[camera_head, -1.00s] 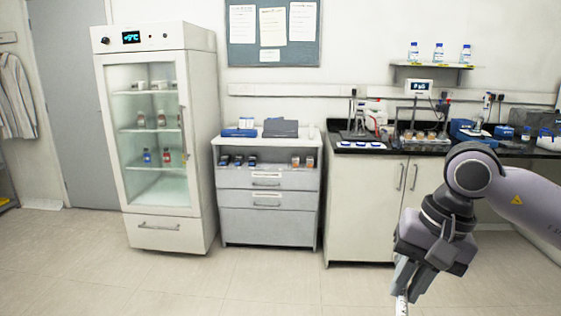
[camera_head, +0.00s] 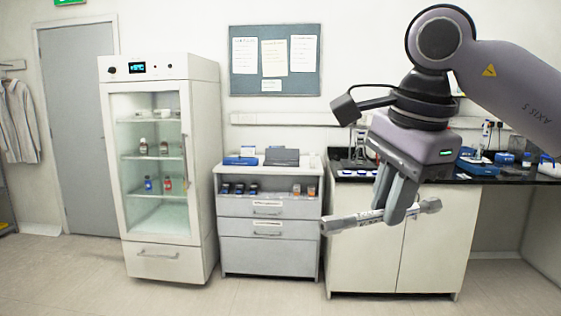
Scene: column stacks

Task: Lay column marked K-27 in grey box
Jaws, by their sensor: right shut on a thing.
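My right gripper (camera_head: 398,208) is shut on a slim silvery column (camera_head: 354,222), held roughly level in the air in front of the white cabinet. The column has a pale label with marks too small to read, so I cannot tell if it says K-27. Its ends stick out on both sides of the fingers. A grey drawer unit (camera_head: 268,252) stands left of the gripper, farther back. A dark grey box-like item (camera_head: 282,157) sits on its top; I cannot tell whether it is the grey box. My left gripper is not in view.
A blue box (camera_head: 240,161) lies on the drawer unit, above a shelf of small dark and orange-capped items. A glass-front fridge (camera_head: 160,170) stands at the left. A dark bench top (camera_head: 475,178) with equipment is behind my right arm. The floor in front is clear.

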